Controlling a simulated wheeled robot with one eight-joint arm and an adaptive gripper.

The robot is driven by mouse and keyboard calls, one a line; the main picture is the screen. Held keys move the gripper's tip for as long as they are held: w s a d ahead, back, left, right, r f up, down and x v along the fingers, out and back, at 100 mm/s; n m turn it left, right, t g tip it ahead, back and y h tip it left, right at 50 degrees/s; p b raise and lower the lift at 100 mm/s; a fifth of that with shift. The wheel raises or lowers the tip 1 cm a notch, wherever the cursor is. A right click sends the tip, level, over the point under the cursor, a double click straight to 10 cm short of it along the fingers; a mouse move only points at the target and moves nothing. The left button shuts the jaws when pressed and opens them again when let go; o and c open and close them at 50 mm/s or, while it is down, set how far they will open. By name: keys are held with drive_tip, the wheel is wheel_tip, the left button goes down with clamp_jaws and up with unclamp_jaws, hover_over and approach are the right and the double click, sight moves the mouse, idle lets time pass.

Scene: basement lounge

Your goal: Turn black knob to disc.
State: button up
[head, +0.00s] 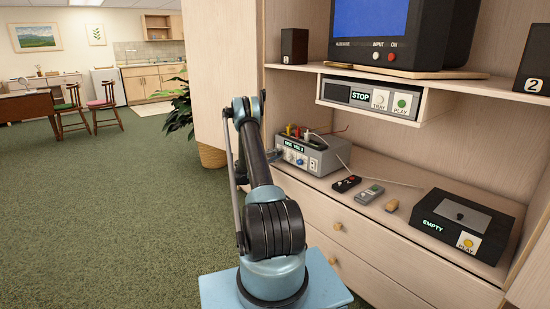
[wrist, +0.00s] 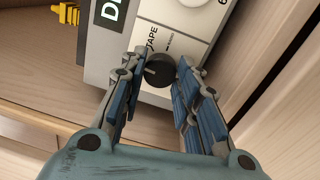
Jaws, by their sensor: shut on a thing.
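The black knob (wrist: 159,72) is on the pale front panel of a grey box, beside the printed word TAPE, in the wrist view. A pale mark shows on its face, but I cannot tell exactly where it points. My gripper (wrist: 158,63) has its two fingers on either side of the knob, shut on it. In the head view the grey box (head: 316,162) stands at the left end of the cabinet top with a lit green-on-black display.
Coloured plugs stick up from the box's top. A shelf with a STOP player (head: 345,94) and television hangs above.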

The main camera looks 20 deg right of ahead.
drive_tip(key=shift+w+n, duration=0.1)
drive_tip(key=shift+n, duration=0.5)
drive_tip(key=o, duration=1.1)
drive_tip(key=shift+f, duration=0.15)
drive_tip(key=shift+a, duration=0.1)
drive_tip(key=v, duration=1.2)
